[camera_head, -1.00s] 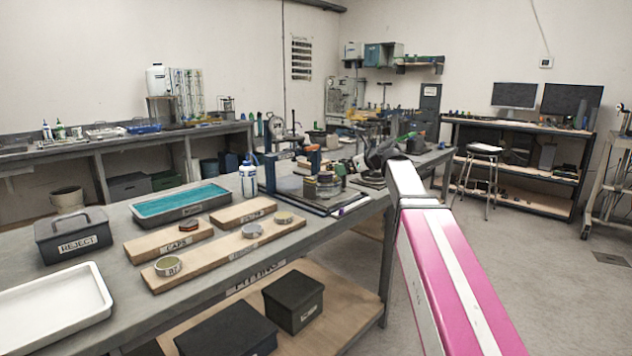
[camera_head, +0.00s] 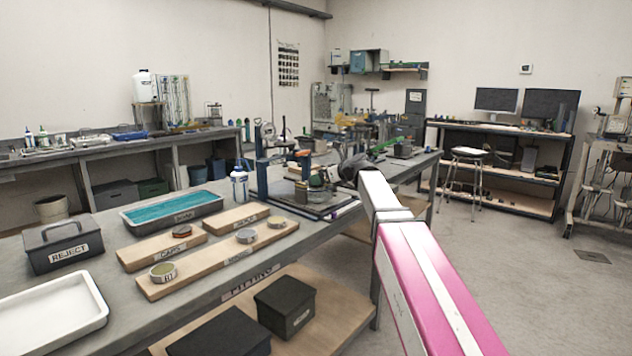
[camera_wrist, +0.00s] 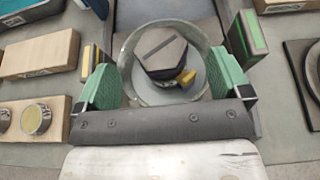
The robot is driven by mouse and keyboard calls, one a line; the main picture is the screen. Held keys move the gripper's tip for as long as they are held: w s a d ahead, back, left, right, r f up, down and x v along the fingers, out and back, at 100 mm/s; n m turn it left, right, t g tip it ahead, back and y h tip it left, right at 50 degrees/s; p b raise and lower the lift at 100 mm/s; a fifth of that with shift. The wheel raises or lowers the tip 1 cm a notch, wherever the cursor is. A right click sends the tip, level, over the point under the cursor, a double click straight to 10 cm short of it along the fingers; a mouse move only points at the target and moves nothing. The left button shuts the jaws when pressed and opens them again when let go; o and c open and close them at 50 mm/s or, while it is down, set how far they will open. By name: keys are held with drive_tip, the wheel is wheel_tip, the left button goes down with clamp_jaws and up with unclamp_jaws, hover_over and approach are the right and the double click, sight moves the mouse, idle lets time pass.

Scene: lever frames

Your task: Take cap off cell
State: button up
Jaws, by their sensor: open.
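In the wrist view, a dark hexagonal cap (camera_wrist: 165,52) with a yellow piece at its lower right sits inside a round grey ring, which looks like the cell's rim (camera_wrist: 135,82). My gripper (camera_wrist: 164,80) is open, with green fingers to the left and right of the ring. I cannot tell whether either finger touches it. In the head view, the dark end of my arm is over the right side of the bench, beside a fixture (camera_head: 318,182) with blue posts. My fingertips and the cell are not clear there.
Wooden boards, one labelled CAPS (camera_head: 133,256), lie on the bench, some holding round parts. A REJECT box (camera_head: 62,243), a blue-lined tray (camera_head: 172,208), a white tray (camera_head: 50,318) and a bottle (camera_head: 239,186) stand nearby.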

drive_tip(key=x, duration=0.3)
drive_tip(key=shift+d, duration=0.1)
drive_tip(key=c, duration=1.5)
drive_tip(key=shift+r, duration=0.1)
